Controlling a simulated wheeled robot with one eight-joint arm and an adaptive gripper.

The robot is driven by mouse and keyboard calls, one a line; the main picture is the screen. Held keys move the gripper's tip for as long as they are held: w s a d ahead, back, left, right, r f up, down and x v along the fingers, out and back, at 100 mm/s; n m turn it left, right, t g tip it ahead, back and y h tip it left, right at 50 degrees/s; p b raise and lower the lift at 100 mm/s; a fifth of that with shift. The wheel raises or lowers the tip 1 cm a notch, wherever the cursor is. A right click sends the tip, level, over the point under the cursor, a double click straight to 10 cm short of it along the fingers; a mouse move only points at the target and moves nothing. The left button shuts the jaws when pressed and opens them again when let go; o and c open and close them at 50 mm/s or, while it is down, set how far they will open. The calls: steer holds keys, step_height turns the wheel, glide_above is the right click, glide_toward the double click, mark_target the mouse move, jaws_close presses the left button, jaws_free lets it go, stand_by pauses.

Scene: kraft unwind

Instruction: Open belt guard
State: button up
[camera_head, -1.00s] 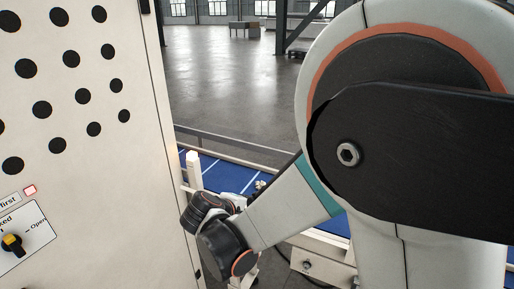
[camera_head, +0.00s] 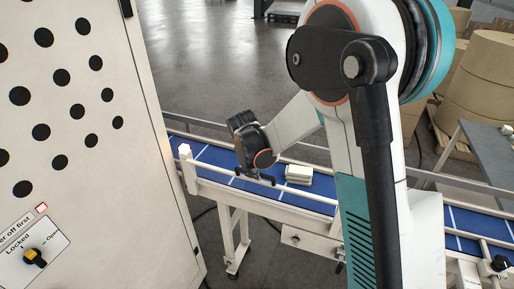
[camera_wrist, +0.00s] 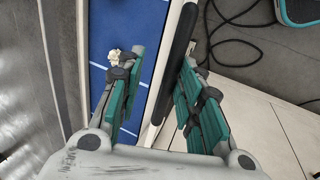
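A cream panel with rows of black holes (camera_head: 100,160), seemingly the belt guard, stands upright at the left in the head view. It looks closed. A black knob with a yellow mark (camera_head: 35,257) sits on a white plate reading "Locked" and "Open"; the yellow side appears turned towards "Locked". In the head view, my gripper's small dark fingers show over the belt, right of the panel.
A blue conveyor belt (camera_head: 215,157) with cream rails runs behind and right of the panel. Large brown rolls (camera_head: 485,75) and a grey table (camera_head: 490,150) stand at the right. Dark cables (camera_wrist: 235,35) lie on the floor.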

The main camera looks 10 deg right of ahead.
steer(key=shift+g+y, duration=0.6)
steer(key=shift+g, duration=0.2)
steer(key=w+d+r+p, duration=0.2)
steer(key=w, duration=0.1)
steer(key=shift+d+r, duration=0.15)
steer(key=shift+d, duration=0.05)
